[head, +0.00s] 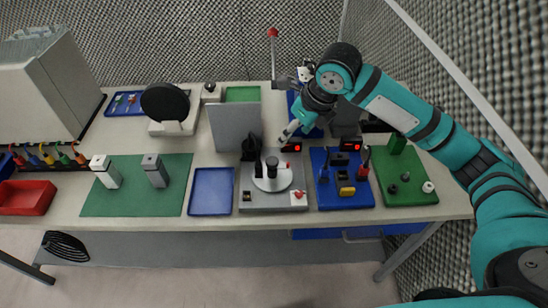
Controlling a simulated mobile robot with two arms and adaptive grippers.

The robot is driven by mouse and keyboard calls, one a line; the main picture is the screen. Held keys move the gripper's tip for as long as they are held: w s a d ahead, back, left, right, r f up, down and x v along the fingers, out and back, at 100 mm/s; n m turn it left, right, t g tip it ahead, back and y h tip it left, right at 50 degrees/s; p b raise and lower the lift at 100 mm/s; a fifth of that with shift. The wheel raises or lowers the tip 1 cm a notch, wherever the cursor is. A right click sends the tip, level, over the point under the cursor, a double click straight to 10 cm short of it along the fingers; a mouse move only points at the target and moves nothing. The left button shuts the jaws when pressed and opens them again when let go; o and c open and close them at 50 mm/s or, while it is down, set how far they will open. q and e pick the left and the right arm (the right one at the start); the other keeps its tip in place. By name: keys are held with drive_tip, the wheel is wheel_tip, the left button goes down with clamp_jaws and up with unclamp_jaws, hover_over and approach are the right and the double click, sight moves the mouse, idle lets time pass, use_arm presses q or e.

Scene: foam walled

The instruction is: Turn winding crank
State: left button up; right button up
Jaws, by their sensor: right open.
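A winding fixture (290,201) sits near the front middle of the table, a grey base with a red button. On it is a pale round disc (284,181) with a dark knob (272,163) standing up. A black upright part (258,168) stands at the disc's left; I cannot tell which dark part is the crank handle. My right gripper (288,132) hangs above and behind the fixture, pointing down and left. It is open, apart from the knob, and appears empty. My left gripper is out of view.
A grey upright panel (235,127) stands left of my right gripper. A blue board (343,199) and a green board (411,188) with small parts lie to the right. An empty blue tray (212,191) lies left. A foam wall (490,60) closes the right side.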

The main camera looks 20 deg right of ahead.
sight(273, 161)
drive_tip(key=p+x, duration=0.3)
drive_tip(key=x, duration=1.3)
drive_tip(key=shift+w+f, duration=0.1)
drive_tip(key=shift+f, duration=0.3)
drive_tip(key=c, duration=1.1)
